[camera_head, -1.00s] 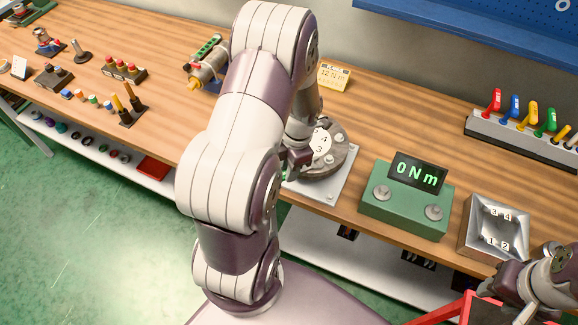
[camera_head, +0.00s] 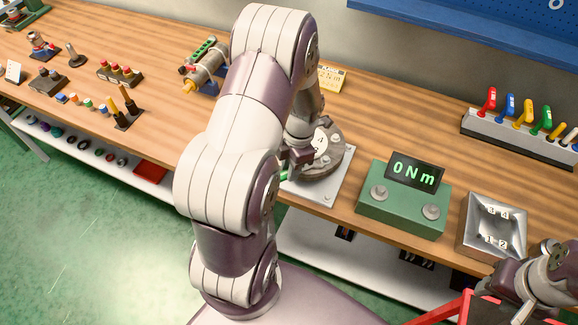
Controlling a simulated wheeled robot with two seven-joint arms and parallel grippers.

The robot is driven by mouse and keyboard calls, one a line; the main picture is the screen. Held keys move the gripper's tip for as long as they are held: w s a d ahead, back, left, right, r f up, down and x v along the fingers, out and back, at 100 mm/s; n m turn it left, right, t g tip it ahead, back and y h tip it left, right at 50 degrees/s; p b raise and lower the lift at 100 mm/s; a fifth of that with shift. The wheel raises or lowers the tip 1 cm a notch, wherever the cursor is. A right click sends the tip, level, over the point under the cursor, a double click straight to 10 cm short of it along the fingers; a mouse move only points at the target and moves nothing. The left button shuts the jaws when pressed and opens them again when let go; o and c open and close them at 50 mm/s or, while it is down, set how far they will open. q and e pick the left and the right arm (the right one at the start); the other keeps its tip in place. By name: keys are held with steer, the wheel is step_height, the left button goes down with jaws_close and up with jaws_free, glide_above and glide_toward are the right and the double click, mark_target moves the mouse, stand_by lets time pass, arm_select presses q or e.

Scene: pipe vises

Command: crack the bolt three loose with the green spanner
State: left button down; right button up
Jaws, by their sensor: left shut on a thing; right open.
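The round flange (camera_head: 325,163) sits on a pale square plate (camera_head: 318,190) at the bench's front edge. Its pale numbered face is partly shaded and hidden by my arm; I cannot make out bolt three clearly. My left gripper (camera_head: 292,166) is shut at the flange's left side. A small bit of green (camera_head: 284,174) shows at it, fitting the green spanner, whose rest is hidden. I cannot tell whether the spanner is on a bolt. My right gripper (camera_head: 500,284) is open at the lower right, away from the flange.
A green box (camera_head: 403,212) with a display reading 0 Nm stands right of the flange. A metal tray (camera_head: 468,228) with numbered places lies beyond it. A rack (camera_head: 505,135) of coloured handles stands at the back right. Several small items stand on the left of the bench.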

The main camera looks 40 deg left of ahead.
arm_select(q)
steer(key=shift+w+d, duration=0.25)
steer(key=shift+w, duration=0.35)
stand_by(0.6)
steer(key=shift+s+a, duration=0.35)
steer(key=shift+s, duration=0.5)
steer(key=shift+w+d, duration=0.35)
steer(key=shift+w, duration=0.5)
stand_by(0.4)
steer(key=shift+s, duration=0.1)
steer(key=shift+s+a, duration=0.4)
steer(key=shift+s, duration=0.35)
steer(key=shift+w+d+b, duration=0.35)
steer(key=shift+w+d, duration=0.05)
steer(key=shift+w, duration=0.45)
stand_by(0.8)
